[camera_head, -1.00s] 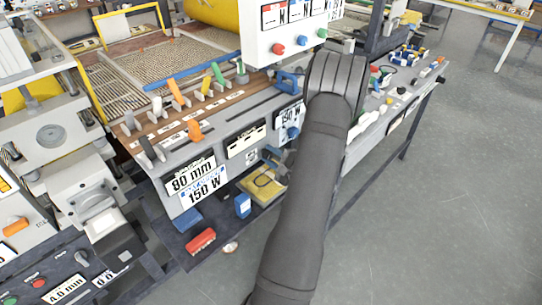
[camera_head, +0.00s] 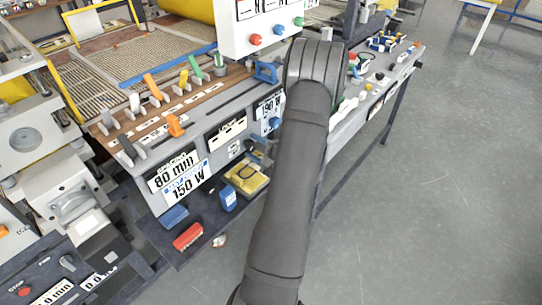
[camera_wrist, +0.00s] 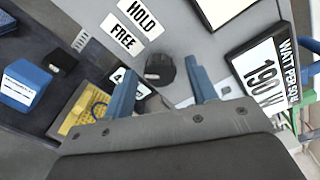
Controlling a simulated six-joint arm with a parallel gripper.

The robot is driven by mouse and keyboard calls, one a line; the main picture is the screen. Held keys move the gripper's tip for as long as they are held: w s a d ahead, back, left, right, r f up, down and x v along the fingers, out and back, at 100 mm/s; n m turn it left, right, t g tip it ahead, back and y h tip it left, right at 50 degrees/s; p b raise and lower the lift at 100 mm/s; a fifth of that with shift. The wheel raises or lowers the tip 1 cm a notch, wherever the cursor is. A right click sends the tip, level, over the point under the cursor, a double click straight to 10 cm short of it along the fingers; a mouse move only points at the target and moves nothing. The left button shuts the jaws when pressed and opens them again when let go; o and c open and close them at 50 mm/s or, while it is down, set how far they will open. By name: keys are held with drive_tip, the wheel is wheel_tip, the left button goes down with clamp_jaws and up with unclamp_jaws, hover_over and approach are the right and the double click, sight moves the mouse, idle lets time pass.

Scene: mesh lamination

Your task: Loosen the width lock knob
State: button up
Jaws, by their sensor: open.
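A dark round knob (camera_wrist: 159,69) sits on the grey panel beside the HOLD and FREE labels (camera_wrist: 133,27) in the wrist view. It carries no name that I can read, but it is the only knob by these labels. My gripper (camera_wrist: 160,66) is open, with its two blue fingers on either side of the knob in the picture. I cannot tell whether the fingers touch it or how deep they reach. In the head view my dark arm hides much of this area, and the knob is not clear there.
A 190 W display (camera_wrist: 265,75) stands close right of the fingers. A yellow tray (camera_wrist: 85,110) and a blue box (camera_wrist: 25,85) lie at left on a dark shelf. Orange, yellow and green levers (camera_head: 175,125) line the machine. Open floor lies at right.

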drive_tip(key=v, duration=1.7)
drive_tip(key=shift+a+f, duration=0.1)
drive_tip(key=x, duration=1.7)
drive_tip(key=shift+w+a, duration=0.1)
drive_tip(key=shift+w, duration=0.1)
drive_tip(key=shift+w+a, duration=0.1)
drive_tip(key=shift+a, duration=0.1)
drive_tip(key=shift+d+m, duration=0.2)
drive_tip(key=shift+m, duration=0.6)
drive_tip(key=m, duration=1.1)
drive_tip(key=shift+y, duration=0.3)
idle(1.2)
idle(0.7)
